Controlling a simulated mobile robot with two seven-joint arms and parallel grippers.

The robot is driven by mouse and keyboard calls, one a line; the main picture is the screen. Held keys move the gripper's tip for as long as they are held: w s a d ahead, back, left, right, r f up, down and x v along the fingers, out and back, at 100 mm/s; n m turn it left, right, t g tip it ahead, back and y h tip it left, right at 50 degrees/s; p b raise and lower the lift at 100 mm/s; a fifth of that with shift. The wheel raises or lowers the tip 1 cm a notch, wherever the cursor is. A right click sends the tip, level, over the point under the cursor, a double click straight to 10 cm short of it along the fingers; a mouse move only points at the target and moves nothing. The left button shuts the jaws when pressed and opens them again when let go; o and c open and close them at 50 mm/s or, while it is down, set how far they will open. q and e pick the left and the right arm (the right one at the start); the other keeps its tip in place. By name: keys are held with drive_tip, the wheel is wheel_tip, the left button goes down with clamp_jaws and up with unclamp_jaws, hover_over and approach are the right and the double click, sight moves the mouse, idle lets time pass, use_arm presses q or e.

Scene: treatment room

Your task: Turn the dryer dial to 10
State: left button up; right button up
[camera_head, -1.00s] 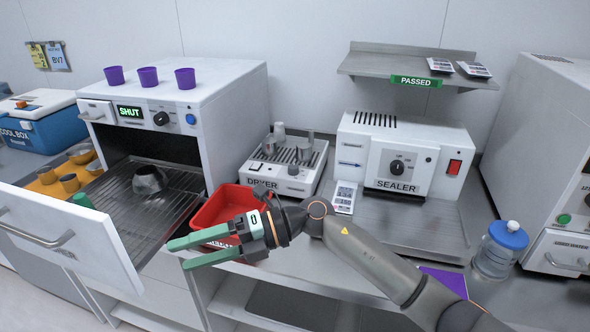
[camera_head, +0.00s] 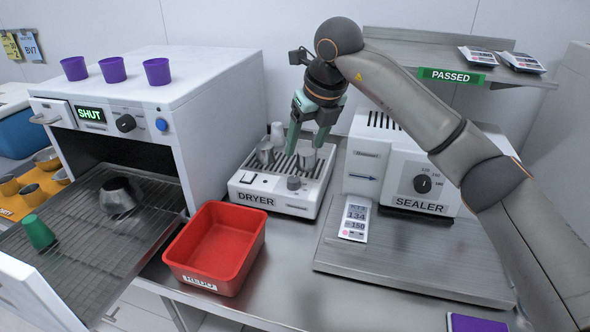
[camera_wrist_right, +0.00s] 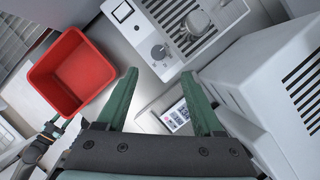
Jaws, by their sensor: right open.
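The white dryer (camera_head: 268,199) stands on the steel counter, labelled DRYER on its front. Its small grey dial (camera_head: 293,183) is on the right of its front and also shows in the right wrist view (camera_wrist_right: 159,52). The number it points to is too small to read. My right gripper (camera_head: 306,143) is open and empty, its green fingers pointing down over the dryer's rack. In the right wrist view, the dial lies just beyond the gap between its fingertips (camera_wrist_right: 160,76), apart from them. Part of my left gripper (camera_wrist_right: 50,132) shows at the wrist view's lower left, its jaws unclear.
Metal cups (camera_head: 265,152) stand on the dryer's rack near my right fingers. A red bin (camera_head: 178,252) sits in front of the dryer. The sealer (camera_head: 395,190) and a scale-like display (camera_head: 355,217) are to the right. An oven with its drawer open (camera_head: 75,255) is to the left.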

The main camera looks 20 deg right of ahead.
sight(293, 179)
drive_tip(key=x, duration=1.1)
drive_tip(key=shift+s+a+f, duration=0.1)
drive_tip(key=shift+a+f, duration=0.1)
drive_tip(key=shift+f, duration=0.2)
drive_tip(key=shift+c, duration=0.3)
clamp_jaws()
